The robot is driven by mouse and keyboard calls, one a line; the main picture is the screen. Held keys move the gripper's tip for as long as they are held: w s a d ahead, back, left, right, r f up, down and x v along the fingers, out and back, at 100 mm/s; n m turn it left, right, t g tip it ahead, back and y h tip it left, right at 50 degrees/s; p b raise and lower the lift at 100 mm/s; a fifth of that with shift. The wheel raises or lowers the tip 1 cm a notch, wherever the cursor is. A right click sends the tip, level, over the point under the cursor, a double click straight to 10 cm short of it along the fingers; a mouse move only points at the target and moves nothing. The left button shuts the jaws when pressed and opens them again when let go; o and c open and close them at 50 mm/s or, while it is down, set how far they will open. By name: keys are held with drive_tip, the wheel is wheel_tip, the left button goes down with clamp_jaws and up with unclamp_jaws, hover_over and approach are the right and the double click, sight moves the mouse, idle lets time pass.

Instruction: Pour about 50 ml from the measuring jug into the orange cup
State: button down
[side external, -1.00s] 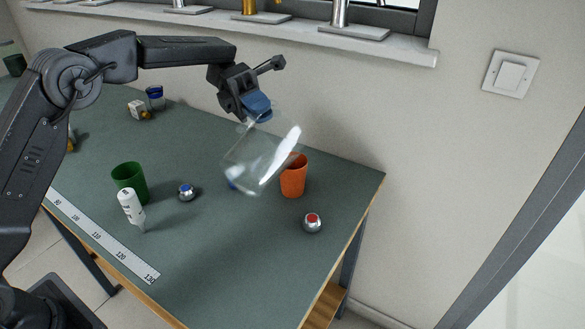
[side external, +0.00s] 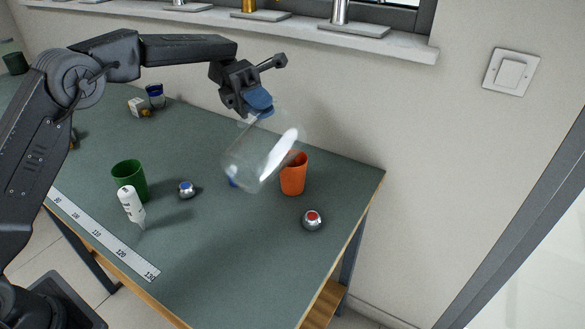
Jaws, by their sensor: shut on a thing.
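My gripper (side external: 258,101) is shut on the clear measuring jug (side external: 250,158) and holds it above the table. The inside of the cup is mostly hidden, and no stream between jug and cup can be made out.
A red-topped metal knob (side external: 312,220) lies in front of the orange cup, and a blue-topped knob (side external: 187,189) lies left. A green cup (side external: 129,179), white bottle (side external: 131,205) and ruler strip (side external: 108,240) are further left. The table's right front (side external: 240,270) is clear.

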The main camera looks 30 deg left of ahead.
sight(244, 119)
drive_tip(key=shift+m+t+y, duration=0.3)
drive_tip(key=shift+m, duration=0.5)
drive_tip(key=s, duration=0.2)
drive_tip(key=s+f, duration=0.1)
drive_tip(key=s, duration=0.1)
drive_tip(key=shift+s+a+f, duration=0.1)
drive_tip(key=shift+s, duration=0.15)
drive_tip(key=shift+s+f+m+t, duration=0.4)
drive_tip(key=shift+s+f+m, duration=0.4)
drive_tip(key=shift+s+f, duration=0.2)
drive_tip(key=shift+s+f+y, duration=0.25)
drive_tip(key=shift+f+y, duration=0.05)
drive_tip(key=shift+m+b, duration=0.3)
drive_tip(key=s+f+m+t+b, duration=0.3)
drive_tip(key=s+f+m+t, duration=0.2)
drive_tip(key=f, duration=0.8)
drive_tip(key=shift+s+a+m+t+y, duration=0.2)
drive_tip(key=shift+s+m+t+y, duration=0.15)
drive_tip(key=shift+s+m, duration=1.5)
